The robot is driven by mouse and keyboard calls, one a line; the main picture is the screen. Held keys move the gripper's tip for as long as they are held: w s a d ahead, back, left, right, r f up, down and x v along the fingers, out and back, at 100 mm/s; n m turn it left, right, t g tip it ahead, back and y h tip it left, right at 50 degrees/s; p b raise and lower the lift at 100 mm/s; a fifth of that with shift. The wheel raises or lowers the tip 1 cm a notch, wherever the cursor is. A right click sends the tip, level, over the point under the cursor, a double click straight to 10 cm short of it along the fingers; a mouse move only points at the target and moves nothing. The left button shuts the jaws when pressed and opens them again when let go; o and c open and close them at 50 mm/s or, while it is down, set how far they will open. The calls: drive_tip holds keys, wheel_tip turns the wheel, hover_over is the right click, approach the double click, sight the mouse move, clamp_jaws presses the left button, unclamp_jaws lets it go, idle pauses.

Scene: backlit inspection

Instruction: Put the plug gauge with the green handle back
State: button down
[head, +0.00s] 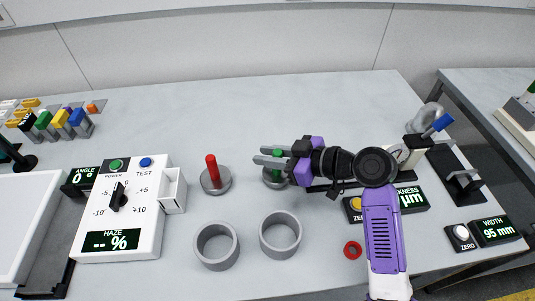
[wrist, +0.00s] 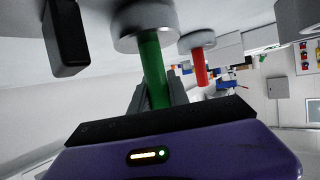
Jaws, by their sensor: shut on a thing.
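The plug gauge with the green handle (head: 277,165) is upright between the fingers of my gripper (head: 269,156), right of the red-handled one. A grey disc (head: 274,180) is at its lower end; I cannot tell whether it touches the table. In the wrist view, which looks upside down, the green handle (wrist: 154,75) stands between the two fingers, with the grey round end (wrist: 145,24) above it in the picture. My gripper is shut on the handle. The fingers and purple gripper body hide part of the gauge in the head view.
A red-handled gauge (head: 211,165) stands upright on the left. Two grey rings (head: 215,247) (head: 281,235) lie in front. A white haze meter (head: 122,215) stands further left. The back middle table is clear.

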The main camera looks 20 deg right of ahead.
drive_tip(key=shift+f, duration=0.1)
drive_tip(key=c, duration=1.3)
unclamp_jaws()
drive_tip(key=shift+o, duration=0.2)
drive_tip(key=shift+r, duration=0.25)
drive_tip(key=v, duration=1.2)
drive_tip(key=shift+b, duration=0.45)
